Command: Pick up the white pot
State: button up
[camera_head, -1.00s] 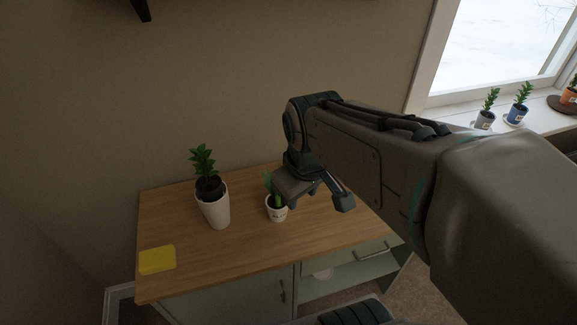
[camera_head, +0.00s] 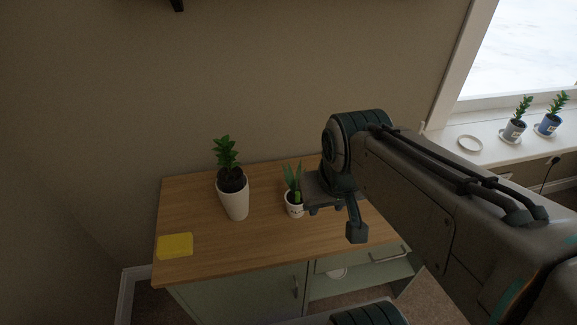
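A tall white pot (camera_head: 235,202) with a leafy green plant stands upright on the wooden cabinet top, left of centre. A smaller white pot (camera_head: 294,210) with a spiky plant and small dark marks on its front stands to its right. My gripper (camera_head: 334,222) is above the right part of the cabinet top, just right of the small pot and well apart from the tall one. One finger shows clearly, pointing down; the other seems to be near the small pot, spread apart from it. I see nothing between the fingers.
The wooden cabinet top (camera_head: 200,264) has a yellow square item (camera_head: 175,246) at its front left. A wall rises behind it. A window sill (camera_head: 470,128) at the right holds potted plants and a white ring (camera_head: 469,143). The front middle of the top is clear.

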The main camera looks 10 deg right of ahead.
aim_at(295, 209)
jog(key=z, duration=1.8)
jog(key=k, duration=0.5)
jog(key=u, duration=1.4)
jog(key=i, duration=0.5)
